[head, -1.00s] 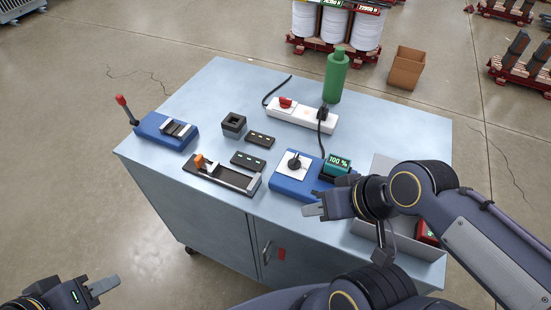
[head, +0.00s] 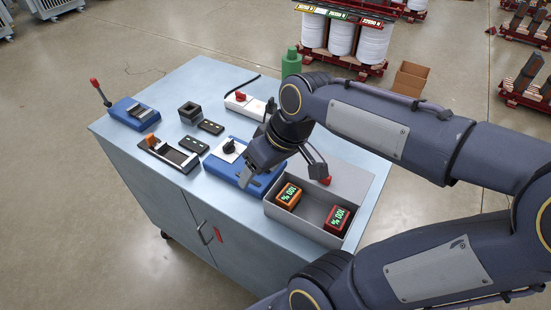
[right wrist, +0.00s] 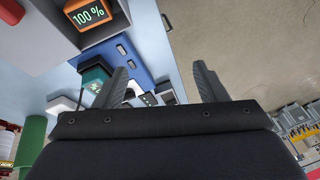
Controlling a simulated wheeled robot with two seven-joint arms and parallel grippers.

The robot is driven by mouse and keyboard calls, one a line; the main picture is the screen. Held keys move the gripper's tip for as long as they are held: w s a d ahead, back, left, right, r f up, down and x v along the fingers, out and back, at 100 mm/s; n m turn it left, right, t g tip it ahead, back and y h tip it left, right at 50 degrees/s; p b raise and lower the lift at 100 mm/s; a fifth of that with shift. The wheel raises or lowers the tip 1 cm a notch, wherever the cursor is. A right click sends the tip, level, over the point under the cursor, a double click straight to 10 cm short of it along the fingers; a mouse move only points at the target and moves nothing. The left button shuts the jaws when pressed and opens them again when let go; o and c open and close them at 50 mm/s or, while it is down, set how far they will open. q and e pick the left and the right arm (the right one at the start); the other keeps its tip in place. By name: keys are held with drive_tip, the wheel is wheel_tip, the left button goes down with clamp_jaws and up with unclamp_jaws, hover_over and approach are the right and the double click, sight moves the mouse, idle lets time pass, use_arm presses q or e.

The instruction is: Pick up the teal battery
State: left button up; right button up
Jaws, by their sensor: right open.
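The teal battery (right wrist: 92,80) shows in the right wrist view, beside the blue charger base (right wrist: 128,55) and partly behind a finger of my right gripper. In the head view my right arm hides it. The blue charger (head: 222,166) with a white dial plate shows left of my right gripper (head: 250,174), which hangs over the charger's right part. In the right wrist view the right gripper (right wrist: 162,82) has its two fingers wide apart with nothing between them. The teal battery lies to the left of that gap. My left gripper is out of view.
A grey bin (head: 313,222) at the table's right holds an orange battery (head: 288,196) and a red battery (head: 337,219). A power strip (head: 247,105) and green bottle (head: 291,63) stand behind the charger. Black trays and a blue lever device (head: 132,113) are left.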

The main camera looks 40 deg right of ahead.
drive_tip(key=w+d+f+n+g+h, duration=0.1)
drive_tip(key=w+d, duration=0.2)
drive_tip(key=w, duration=0.1)
drive_tip(key=w+d+f+n+g+b, duration=0.1)
drive_tip(key=w+d+f, duration=0.1)
drive_tip(key=w+d, duration=0.2)
drive_tip(key=w+d+f+n+g+h, duration=0.1)
drive_tip(key=w+d, duration=0.3)
drive_tip(key=shift+w+d+f+g+h, duration=0.15)
drive_tip(key=shift+w+f+g+h, duration=0.15)
drive_tip(key=shift+f+g, duration=0.1)
drive_tip(key=f, duration=0.7)
drive_tip(key=shift+w+f+p, duration=0.3)
drive_tip(key=shift+w+f, duration=0.05)
drive_tip(key=shift+w, duration=0.05)
drive_tip(key=shift+c, duration=0.3)
drive_tip(key=shift+r, duration=0.1)
drive_tip(key=c, duration=1.2)
